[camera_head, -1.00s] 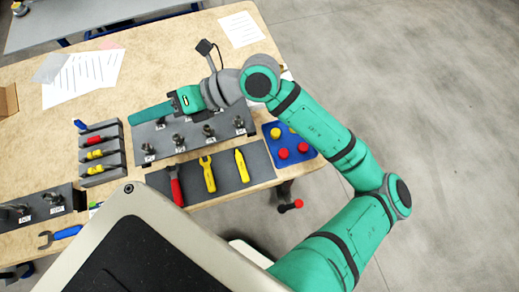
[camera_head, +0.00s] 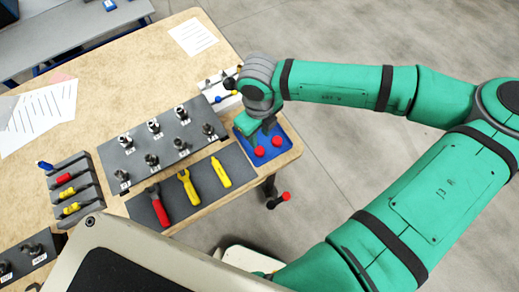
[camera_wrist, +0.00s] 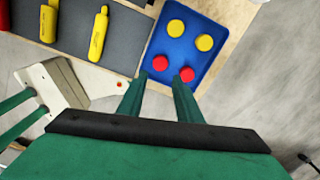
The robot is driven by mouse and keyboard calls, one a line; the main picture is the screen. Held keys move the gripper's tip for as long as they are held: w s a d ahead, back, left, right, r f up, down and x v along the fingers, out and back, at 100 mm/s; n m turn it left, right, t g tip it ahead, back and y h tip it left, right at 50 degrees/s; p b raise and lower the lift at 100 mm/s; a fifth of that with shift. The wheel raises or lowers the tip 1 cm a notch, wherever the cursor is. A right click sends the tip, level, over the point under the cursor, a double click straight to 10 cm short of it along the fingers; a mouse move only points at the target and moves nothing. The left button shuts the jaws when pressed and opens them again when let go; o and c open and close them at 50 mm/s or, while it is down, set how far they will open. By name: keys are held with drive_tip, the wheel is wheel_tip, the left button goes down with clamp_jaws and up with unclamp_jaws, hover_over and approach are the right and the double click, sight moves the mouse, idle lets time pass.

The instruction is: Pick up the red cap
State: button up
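Two red caps lie in the blue tray (camera_head: 287,131). One red cap (camera_head: 276,141) is on the right and the other red cap (camera_head: 260,151) is nearer the tray's front left. In the wrist view, one red cap (camera_wrist: 160,63) shows just beyond the gap between my fingertips, and the other red cap (camera_wrist: 187,74) lies just beyond the right fingertip. My gripper (camera_wrist: 159,79) is open and empty, its fingers pointing toward the tray's near edge. In the head view, my arm's end hides part of the tray. I cannot tell the fingertips' height above it.
Two yellow caps, one at left (camera_wrist: 176,27) and one at right (camera_wrist: 204,42), sit behind the red ones. A grey tool mat (camera_head: 207,195) and a rack of dark fittings (camera_head: 168,140) lie left of the tray. Bare floor lies right of the table.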

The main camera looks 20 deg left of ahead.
sight(259, 150)
drive_tip(key=f, duration=0.9)
drive_tip(key=shift+a+f, duration=0.25)
drive_tip(key=shift+f, duration=0.1)
drive_tip(key=c, duration=0.7)
